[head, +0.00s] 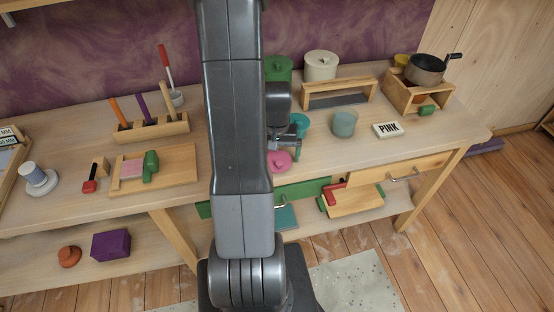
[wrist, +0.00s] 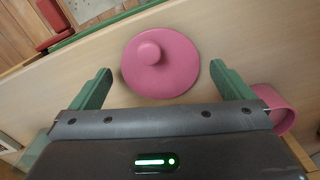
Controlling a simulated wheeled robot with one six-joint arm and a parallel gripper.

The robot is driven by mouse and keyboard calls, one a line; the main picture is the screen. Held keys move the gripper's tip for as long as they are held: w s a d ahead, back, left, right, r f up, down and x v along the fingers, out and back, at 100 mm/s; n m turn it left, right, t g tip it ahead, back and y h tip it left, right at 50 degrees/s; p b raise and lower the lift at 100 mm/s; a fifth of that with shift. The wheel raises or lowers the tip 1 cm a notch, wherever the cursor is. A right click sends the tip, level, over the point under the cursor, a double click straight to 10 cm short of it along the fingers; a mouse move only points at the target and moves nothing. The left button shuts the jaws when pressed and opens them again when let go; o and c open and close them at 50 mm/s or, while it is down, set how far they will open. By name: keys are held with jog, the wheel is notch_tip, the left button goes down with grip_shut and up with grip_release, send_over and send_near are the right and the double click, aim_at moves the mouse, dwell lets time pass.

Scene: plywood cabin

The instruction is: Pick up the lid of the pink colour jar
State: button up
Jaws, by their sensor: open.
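The pink lid (wrist: 160,75), a flat disc with a round knob, lies on the pale wooden table top. It also shows in the head view (head: 281,161), partly hidden by my arm. My gripper (wrist: 160,68) is open and empty, with one green finger on either side of the lid in the wrist view; I cannot tell how high the fingers are above the table. A pink round-rimmed piece (wrist: 279,108), apparently the open jar, is at the right, partly hidden by my gripper. In the head view my gripper (head: 297,124) is mostly hidden by my arm.
A green jar (head: 278,69) and a cream jar (head: 321,66) are at the back. The table's front edge is close to the lid, above an open green-fronted drawer (head: 304,190).

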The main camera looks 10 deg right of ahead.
jog(key=shift+f, duration=0.8)
jog(key=c, duration=0.9)
